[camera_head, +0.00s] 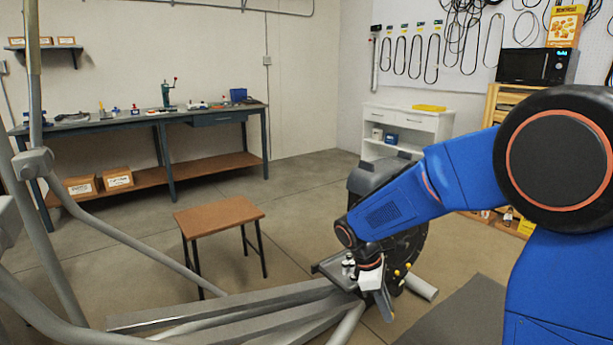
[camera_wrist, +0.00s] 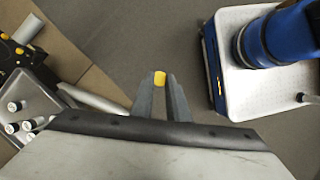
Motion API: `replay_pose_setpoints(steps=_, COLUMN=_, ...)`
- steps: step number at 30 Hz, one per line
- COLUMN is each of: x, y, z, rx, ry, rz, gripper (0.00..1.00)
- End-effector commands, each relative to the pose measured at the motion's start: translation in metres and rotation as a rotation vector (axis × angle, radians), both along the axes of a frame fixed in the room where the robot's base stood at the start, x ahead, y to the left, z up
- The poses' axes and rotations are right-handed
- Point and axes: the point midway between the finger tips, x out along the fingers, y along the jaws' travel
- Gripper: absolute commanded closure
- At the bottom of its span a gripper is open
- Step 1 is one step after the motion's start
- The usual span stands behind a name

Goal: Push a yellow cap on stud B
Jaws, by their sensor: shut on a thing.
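My gripper (camera_wrist: 160,88) is shut on a yellow cap (camera_wrist: 160,78), which shows between the fingertips in the wrist view. In the head view my gripper (camera_head: 386,306) hangs low beside the elliptical machine, and the cap in it is too small to make out. Several small yellow ends (camera_head: 397,272) show on the dark round part of the machine (camera_head: 412,248), right of the wrist. Yellow ends (camera_wrist: 19,50) also show at the left edge of the wrist view, apart from the fingers. I cannot tell which stud is B; no label is readable.
A grey tray (camera_wrist: 38,98) with several small white-topped items lies left of the gripper in the wrist view. The machine's grey rails (camera_head: 220,308) cross the front floor. A brown stool (camera_head: 218,216), a workbench (camera_head: 130,124) and a white cabinet (camera_head: 408,118) stand behind.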

Motion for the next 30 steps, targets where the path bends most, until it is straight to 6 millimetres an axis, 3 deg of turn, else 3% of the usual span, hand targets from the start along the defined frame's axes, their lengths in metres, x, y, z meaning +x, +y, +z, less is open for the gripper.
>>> replay_pose_setpoints(steps=17, x=0.046, y=-0.006, z=-0.026, rx=0.018, ry=-0.011, rz=-0.257, gripper=1.00)
replay_pose_setpoints(steps=30, x=0.126, y=-0.031, z=-0.087, rx=0.025, ry=-0.015, rz=-0.733, gripper=1.00)
